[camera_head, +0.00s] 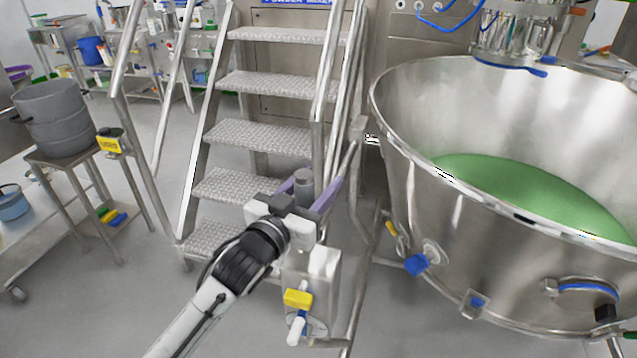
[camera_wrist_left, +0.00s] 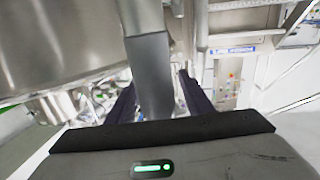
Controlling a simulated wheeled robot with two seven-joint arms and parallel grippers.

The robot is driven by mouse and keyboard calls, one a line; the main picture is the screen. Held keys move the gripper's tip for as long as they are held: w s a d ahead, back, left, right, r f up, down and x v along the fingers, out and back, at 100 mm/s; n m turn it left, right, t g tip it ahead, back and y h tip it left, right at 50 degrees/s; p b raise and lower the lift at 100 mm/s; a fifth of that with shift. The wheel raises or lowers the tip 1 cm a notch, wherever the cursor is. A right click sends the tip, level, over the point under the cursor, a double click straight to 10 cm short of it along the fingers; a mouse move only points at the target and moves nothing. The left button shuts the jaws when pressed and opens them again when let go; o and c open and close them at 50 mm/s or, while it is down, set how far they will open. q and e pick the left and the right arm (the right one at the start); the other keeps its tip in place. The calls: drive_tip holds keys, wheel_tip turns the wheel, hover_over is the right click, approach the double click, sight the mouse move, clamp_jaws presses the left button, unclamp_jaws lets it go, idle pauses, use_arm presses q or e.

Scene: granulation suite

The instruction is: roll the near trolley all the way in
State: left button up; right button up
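A large steel bowl (camera_head: 400,170) with green material (camera_head: 520,185) in it stands at the right, on a tubular trolley frame (camera_head: 362,290). A short grey upright post (camera_head: 304,186) stands left of the bowl, close to the frame; I cannot tell how it joins the trolley. My left gripper (camera_head: 316,190) is at this post with its dark fingers apart, one on either side. In the left wrist view the post (camera_wrist_left: 150,75) runs between the fingers (camera_wrist_left: 158,100), with a gap on the right side. My right gripper is not in view.
Steel steps (camera_head: 265,135) with handrails rise behind my left gripper. A steel box with a yellow block (camera_head: 298,298) and blue handle is below it. A stand with a grey drum (camera_head: 58,118) is at the left. The floor (camera_head: 95,310) at lower left is clear.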

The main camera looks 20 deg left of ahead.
sight(299, 204)
use_arm(q)
drive_tip(key=shift+s, duration=0.1)
drive_tip(key=s, duration=0.3)
drive_tip(key=s+a, duration=0.1)
drive_tip(key=s, duration=0.5)
drive_tip(key=shift+a+f, duration=0.1)
drive_tip(key=shift+a, duration=0.05)
drive_tip(key=shift+s+a, duration=0.1)
drive_tip(key=shift+s, duration=0.45)
